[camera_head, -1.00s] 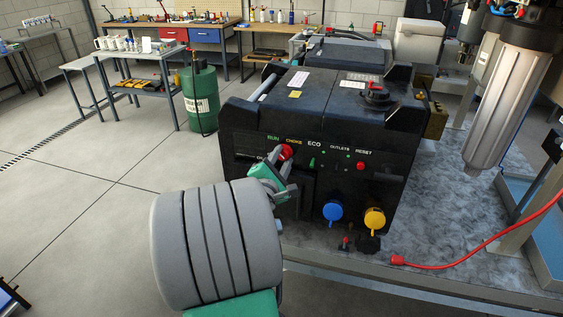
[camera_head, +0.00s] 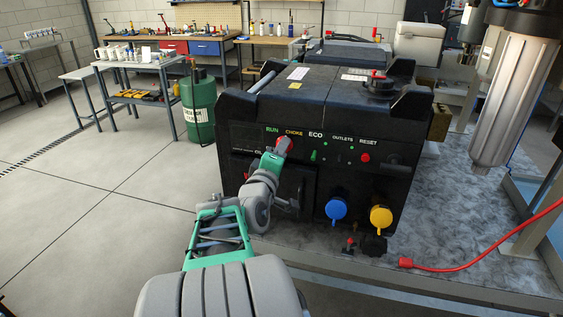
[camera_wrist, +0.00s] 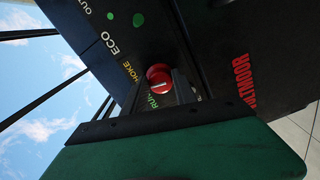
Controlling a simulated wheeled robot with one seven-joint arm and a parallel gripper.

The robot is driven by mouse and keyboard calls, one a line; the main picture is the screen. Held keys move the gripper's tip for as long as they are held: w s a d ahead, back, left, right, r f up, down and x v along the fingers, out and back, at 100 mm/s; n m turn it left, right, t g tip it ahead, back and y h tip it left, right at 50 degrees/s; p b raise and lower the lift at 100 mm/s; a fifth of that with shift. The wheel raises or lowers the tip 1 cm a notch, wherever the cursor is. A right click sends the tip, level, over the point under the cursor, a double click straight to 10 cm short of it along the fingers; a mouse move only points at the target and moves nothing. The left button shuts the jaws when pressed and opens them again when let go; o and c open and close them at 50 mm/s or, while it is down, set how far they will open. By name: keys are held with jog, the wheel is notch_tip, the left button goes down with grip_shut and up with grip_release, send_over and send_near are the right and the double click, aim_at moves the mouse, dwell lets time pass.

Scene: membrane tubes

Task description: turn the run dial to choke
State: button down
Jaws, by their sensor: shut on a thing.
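The run dial (camera_head: 283,145) is a red round knob on the front panel of the dark generator (camera_head: 310,120), below the green RUN and yellow CHOKE labels. In the wrist view the dial (camera_wrist: 159,78) shows a pale bar across its red face, beside the RUN and CHOKE lettering. My gripper (camera_head: 277,154) reaches the dial from the lower left and is shut on it. In the wrist view my gripper's fingers (camera_wrist: 178,88) lie against the dial; part of the dial and of the RUN label is hidden behind them. I cannot tell the dial's exact setting.
A blue cap (camera_head: 336,209) and a yellow cap (camera_head: 381,218) sit low on the panel, with a red reset button (camera_head: 365,158) above. A red cable (camera_head: 470,262) lies on the bench at right.

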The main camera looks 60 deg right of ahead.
jog(key=shift+f+m+b, duration=0.15)
jog(key=shift+m+b, duration=1.35)
jog(key=shift+b, duration=0.1)
jog(key=c, duration=1)
grip_release()
